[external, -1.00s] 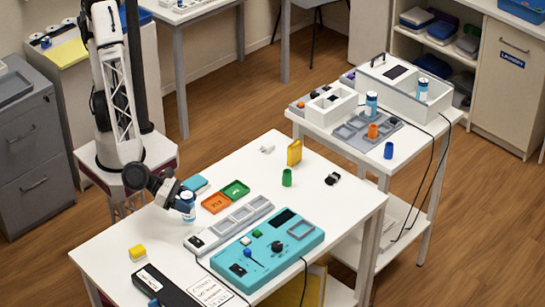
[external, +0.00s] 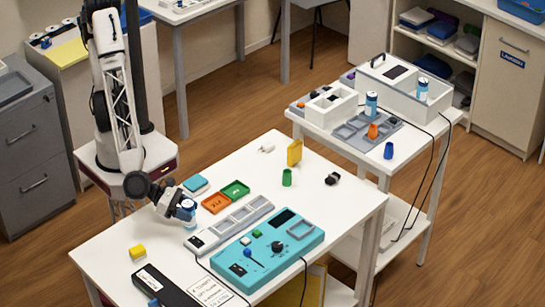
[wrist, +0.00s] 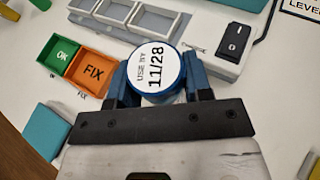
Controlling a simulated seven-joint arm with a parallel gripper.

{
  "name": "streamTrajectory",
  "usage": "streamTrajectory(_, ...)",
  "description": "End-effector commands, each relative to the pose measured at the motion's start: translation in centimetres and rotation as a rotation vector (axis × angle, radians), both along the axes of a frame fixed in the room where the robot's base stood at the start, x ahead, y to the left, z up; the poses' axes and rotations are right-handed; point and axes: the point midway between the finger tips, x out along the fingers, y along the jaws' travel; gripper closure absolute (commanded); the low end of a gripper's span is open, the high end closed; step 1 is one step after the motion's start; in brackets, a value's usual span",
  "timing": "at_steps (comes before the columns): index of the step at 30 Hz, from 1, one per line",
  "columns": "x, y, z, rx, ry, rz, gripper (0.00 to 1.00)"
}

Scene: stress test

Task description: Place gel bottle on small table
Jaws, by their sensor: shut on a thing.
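A bottle (external: 187,209) with a blue body and a round white top is between the fingers of my gripper (external: 184,204). In the wrist view the top of the bottle (wrist: 155,68) reads "USE BY 11/28". The blue fingers of my gripper (wrist: 160,85) press on it from both sides. I cannot read a name on its side, so I cannot tell if it is gel. A smaller white table (external: 452,112) stands at the right.
An orange FIX tray (wrist: 90,73), a green OK tray (wrist: 61,52) and a grey compartment strip (external: 230,224) lie beside my gripper. The small table holds a grey tray (external: 350,134), white boxes (external: 400,85), a blue-white bottle (external: 371,103) and a blue cup (external: 388,151).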

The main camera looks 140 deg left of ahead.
Motion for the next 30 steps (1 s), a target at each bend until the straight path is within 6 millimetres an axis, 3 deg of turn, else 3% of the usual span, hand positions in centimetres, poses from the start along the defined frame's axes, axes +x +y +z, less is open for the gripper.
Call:
streamTrajectory(6,0.0,0.0,-0.32,0.002,0.001,-0.001,0.81)
streamTrajectory(7,0.0,0.0,-0.32,0.002,0.001,-0.001,0.51)
streamTrajectory(12,-0.01,0.01,-0.3,0.001,0.0,0.0,0.29)
streamTrajectory(30,-0.76,-0.47,0.3,0.0,0.001,-0.001,0.29)
